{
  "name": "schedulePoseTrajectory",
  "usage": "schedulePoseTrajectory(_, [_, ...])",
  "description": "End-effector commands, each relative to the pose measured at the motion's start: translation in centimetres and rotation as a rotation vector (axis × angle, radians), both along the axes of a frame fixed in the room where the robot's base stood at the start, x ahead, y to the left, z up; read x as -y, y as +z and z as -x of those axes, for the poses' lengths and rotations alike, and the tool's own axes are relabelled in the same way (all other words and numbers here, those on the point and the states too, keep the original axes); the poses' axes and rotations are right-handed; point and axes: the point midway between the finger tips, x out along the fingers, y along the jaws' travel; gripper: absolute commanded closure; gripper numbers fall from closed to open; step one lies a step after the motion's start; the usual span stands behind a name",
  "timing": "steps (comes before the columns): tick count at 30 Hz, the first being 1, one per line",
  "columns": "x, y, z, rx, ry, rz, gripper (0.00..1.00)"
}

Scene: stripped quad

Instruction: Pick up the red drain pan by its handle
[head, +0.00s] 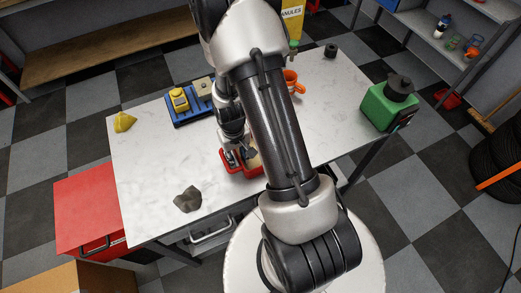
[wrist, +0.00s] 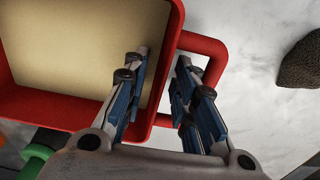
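The red drain pan (head: 228,164) sits on the white worktop, partly hidden by my arm in the head view. In the wrist view the pan (wrist: 172,45) fills the upper left, with a flat tan surface inside it. Its red loop handle (wrist: 218,58) sticks out from the right wall. My gripper (wrist: 160,62) is open, with a gap between its fingers. The left finger appears over the pan's inside and the right finger over the handle's opening, with the pan wall between them. I cannot tell how far above the rim the fingertips are. In the head view the gripper (head: 236,153) is at the pan.
A dark grey rock (head: 187,199) lies left of the pan. A blue tray (head: 190,110) with a yellow device stands behind. An orange mug (head: 291,80) and a green container (head: 378,108) are to the right. The worktop's left part is mostly clear.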

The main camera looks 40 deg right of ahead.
Motion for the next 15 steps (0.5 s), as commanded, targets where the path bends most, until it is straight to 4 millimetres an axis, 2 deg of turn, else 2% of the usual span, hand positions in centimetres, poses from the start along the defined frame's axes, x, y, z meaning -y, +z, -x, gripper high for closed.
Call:
schedulePoseTrajectory(1, [0.00,0.01,0.00,0.000,0.000,0.000,0.80])
schedulePoseTrajectory(10, [-0.01,0.01,0.02,0.000,0.000,0.000,1.00])
schedulePoseTrajectory(15, [-0.01,0.01,0.02,-0.001,0.000,0.000,1.00])
